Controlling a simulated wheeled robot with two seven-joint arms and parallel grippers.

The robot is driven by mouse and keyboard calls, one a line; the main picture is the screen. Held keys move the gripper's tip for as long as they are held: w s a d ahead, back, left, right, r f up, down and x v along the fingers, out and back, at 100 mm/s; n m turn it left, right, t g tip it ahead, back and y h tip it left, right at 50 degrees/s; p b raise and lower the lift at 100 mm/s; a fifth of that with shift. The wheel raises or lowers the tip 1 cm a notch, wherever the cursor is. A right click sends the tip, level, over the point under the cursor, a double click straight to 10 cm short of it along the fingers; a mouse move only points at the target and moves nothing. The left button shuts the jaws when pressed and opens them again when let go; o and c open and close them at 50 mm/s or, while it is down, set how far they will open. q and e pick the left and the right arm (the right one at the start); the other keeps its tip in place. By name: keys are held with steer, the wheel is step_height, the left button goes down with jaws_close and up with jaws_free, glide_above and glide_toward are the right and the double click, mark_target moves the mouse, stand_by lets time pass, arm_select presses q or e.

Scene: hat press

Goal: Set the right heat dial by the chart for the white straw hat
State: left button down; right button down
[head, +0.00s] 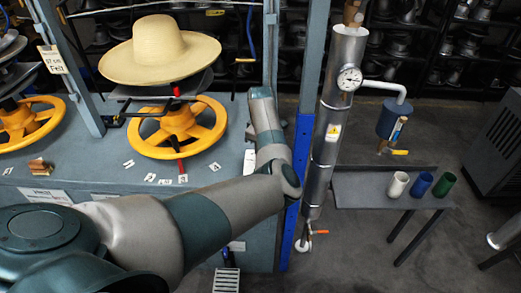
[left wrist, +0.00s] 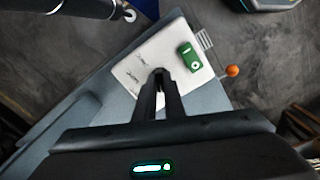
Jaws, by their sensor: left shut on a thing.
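A pale straw hat (head: 160,48) sits on the press above a yellow handwheel (head: 180,128). A paper tag (head: 53,60) with small print, partly readable as "Felt", hangs on the left post. My left arm reaches across the bench, and its gripper is hidden in the head view. In the left wrist view my left gripper (left wrist: 160,82) is shut at a small dark thing over a white plate (left wrist: 133,75) with dark marks and a green piece (left wrist: 189,57). I cannot tell whether that thing is the heat dial. My right gripper is out of view.
A second yellow wheel (head: 28,122) stands at the left. Small white tags (head: 150,177) lie on the bench (head: 110,160). A silver pipe (head: 335,110) with a gauge (head: 349,78) rises at the right, beside a shelf (head: 350,187) with three cups. An orange ball (left wrist: 232,71) is near the plate.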

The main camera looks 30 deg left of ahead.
arm_select(q)
steer(key=m+p, duration=0.2)
steer(key=m, duration=0.1)
steer(key=shift+r+m+p, duration=0.15)
steer(key=shift+m+p, duration=0.15)
steer(key=shift+p, duration=0.1)
steer(key=shift+m+p, duration=0.3)
steer(key=shift+m, duration=0.2)
steer(key=c, duration=1.8)
jaws_free()
steer(key=shift+c, duration=0.2)
